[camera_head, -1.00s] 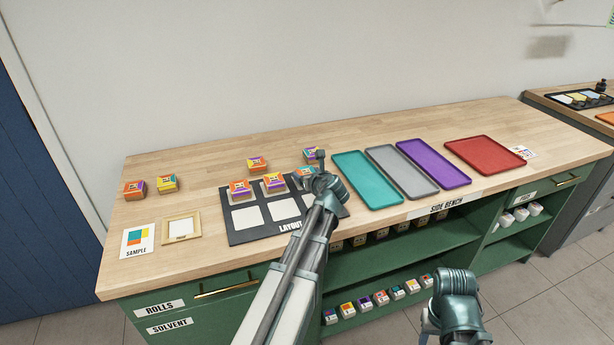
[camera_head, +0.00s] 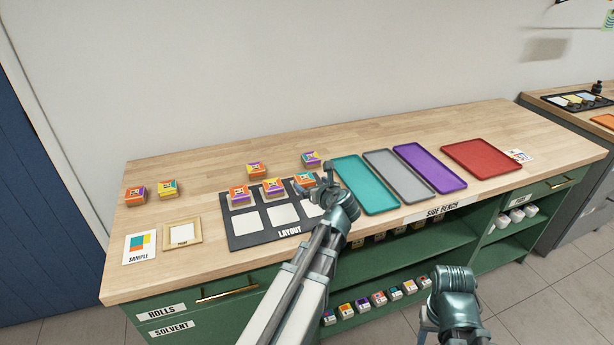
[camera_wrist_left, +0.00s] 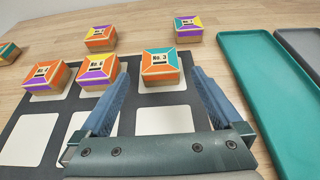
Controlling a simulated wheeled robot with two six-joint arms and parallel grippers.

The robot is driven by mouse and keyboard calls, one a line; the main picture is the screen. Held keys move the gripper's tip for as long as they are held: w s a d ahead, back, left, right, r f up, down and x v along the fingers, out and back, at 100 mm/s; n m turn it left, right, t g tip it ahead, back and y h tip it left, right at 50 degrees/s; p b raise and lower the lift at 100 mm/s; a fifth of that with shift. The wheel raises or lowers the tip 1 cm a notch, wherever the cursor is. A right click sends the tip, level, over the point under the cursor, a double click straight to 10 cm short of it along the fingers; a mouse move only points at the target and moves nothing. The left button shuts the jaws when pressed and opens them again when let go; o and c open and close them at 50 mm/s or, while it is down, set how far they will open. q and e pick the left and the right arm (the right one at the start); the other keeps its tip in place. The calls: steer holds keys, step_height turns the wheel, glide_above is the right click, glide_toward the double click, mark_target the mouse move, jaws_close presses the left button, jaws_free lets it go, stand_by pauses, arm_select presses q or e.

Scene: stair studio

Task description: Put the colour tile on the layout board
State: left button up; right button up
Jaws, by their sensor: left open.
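The black layout board (camera_head: 240,236) lies flat on the bench, with white cells in two rows. Three colour tiles sit on its back row: an orange-purple tile (camera_head: 239,195) at left, an orange-yellow-purple tile (camera_head: 272,187) in the middle, and an orange-teal tile marked No. 3 (camera_head: 304,180) at right. The front cells are bare. My left gripper (camera_head: 327,176) is open at the board's right edge. In the left wrist view its spread fingers (camera_wrist_left: 160,76) point toward the No. 3 tile (camera_wrist_left: 162,67), which rests on its white cell. My right gripper is not visible.
Two loose tiles (camera_head: 256,170) (camera_head: 311,159) lie behind the board, and two more (camera_head: 136,196) (camera_head: 167,189) lie far left. A sample card (camera_head: 139,246) and small frame (camera_head: 197,232) lie left of the board. Teal (camera_head: 367,185), grey, purple and red trays (camera_head: 482,158) lie right.

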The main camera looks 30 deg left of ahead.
arm_select(q)
steer(key=shift+p+v, duration=0.6)
steer(key=shift+v, duration=1.75)
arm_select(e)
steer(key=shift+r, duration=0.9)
